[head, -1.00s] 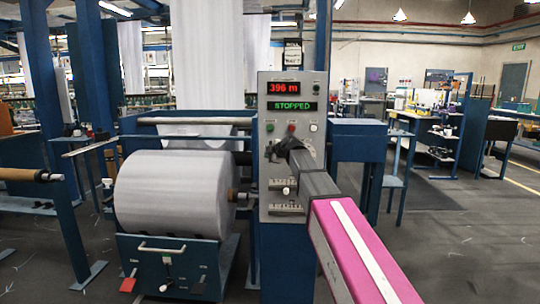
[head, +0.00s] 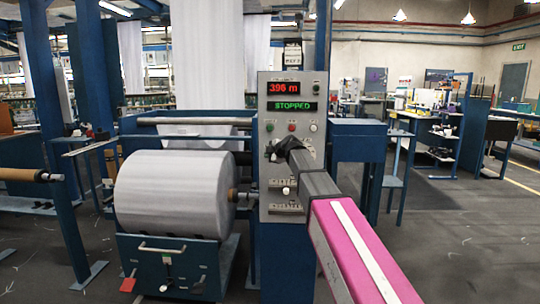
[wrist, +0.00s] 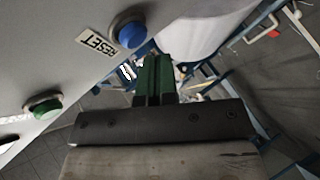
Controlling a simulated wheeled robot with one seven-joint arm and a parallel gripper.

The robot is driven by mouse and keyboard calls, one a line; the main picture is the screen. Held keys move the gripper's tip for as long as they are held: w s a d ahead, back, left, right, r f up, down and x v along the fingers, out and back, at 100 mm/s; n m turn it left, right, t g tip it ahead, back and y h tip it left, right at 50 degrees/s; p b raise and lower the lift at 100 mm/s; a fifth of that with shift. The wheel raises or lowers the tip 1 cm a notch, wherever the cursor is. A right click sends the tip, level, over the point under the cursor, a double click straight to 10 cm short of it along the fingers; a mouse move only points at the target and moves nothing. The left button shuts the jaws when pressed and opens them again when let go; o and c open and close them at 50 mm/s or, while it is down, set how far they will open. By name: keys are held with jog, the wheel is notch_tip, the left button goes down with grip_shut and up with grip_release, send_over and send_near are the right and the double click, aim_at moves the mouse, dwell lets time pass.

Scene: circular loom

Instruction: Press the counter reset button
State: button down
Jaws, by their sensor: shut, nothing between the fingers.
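The control panel (head: 310,205) is a grey upright plate with a red "396 m" display (head: 283,88) and a green "STOPPED" display. In the wrist view, a blue round button (wrist: 128,30) sits beside a RESET label (wrist: 97,44) on the panel face (wrist: 45,40). My gripper (wrist: 156,58) is shut and empty, its green fingers just right of and below the blue button in that view. They look apart from it; the exact gap cannot be told. In the head view my gripper (head: 271,152) is in front of the panel's middle and the blue button is not seen.
A green button (wrist: 42,108) lies further along the panel. A red button (head: 292,127) and a white one (head: 313,127) sit above my gripper. A large white fabric roll (head: 172,195) stands left of the panel. A blue box (head: 358,148) is at its right.

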jog(key=shift+w, duration=0.1)
jog(key=shift+w, duration=0.35)
jog(key=shift+w, duration=0.45)
dwell(1.0)
jog(key=shift+s, duration=0.9)
jog(key=shift+s, duration=0.1)
jog(key=s, duration=0.4)
jog(key=shift+s+a, duration=0.1)
jog(key=shift+s, duration=0.3)
dwell(0.6)
